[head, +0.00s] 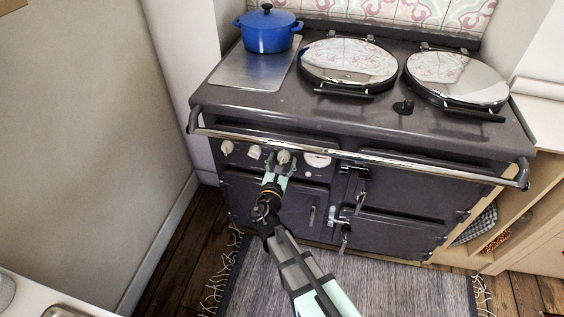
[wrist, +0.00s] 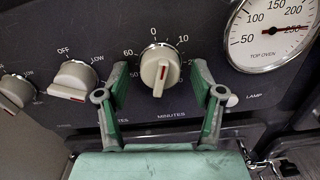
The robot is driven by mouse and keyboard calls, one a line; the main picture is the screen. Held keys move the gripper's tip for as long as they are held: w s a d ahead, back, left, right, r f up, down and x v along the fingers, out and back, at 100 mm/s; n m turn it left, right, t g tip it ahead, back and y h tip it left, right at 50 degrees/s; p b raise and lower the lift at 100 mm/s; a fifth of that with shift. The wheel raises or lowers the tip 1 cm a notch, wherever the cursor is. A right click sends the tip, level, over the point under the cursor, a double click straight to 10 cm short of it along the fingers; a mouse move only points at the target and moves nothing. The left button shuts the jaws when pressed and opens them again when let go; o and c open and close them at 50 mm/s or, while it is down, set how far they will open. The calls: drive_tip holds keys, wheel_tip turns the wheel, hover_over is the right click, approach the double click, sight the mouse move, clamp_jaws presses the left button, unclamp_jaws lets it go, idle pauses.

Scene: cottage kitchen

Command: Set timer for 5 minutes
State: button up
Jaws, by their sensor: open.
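The timer knob (wrist: 160,68) is a cream dial on the dark stove panel, with 0, 10 and 60 marked around it and MINUTES printed below. In the head view my gripper (head: 277,168) is at the front panel of the dark stove (head: 290,125), and the timer knob (head: 284,156) shows just beyond the fingers.
Two more knobs (wrist: 75,80) are left of the timer. A round temperature gauge (wrist: 272,35) is close on the right. A chrome rail (head: 270,139) runs above the panel. A blue pot (head: 268,32) stands on the stove top. The floor in front holds a grey rug (head: 385,285).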

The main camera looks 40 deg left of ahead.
drive_tip(key=shift+s, duration=0.1)
drive_tip(key=v, duration=1.2)
drive_tip(key=shift+d, duration=0.1)
drive_tip(key=s+d+p, duration=0.3)
drive_tip(key=s, duration=0.1)
drive_tip(key=shift+n+g+y, duration=0.3)
drive_tip(key=shift+n+y, duration=0.1)
drive_tip(key=shift+y, duration=0.2)
drive_tip(key=b+x, duration=0.3)
drive_tip(key=x, duration=1.3)
drive_tip(key=shift+w+r+b, duration=0.15)
drive_tip(key=shift+w+b, duration=0.15)
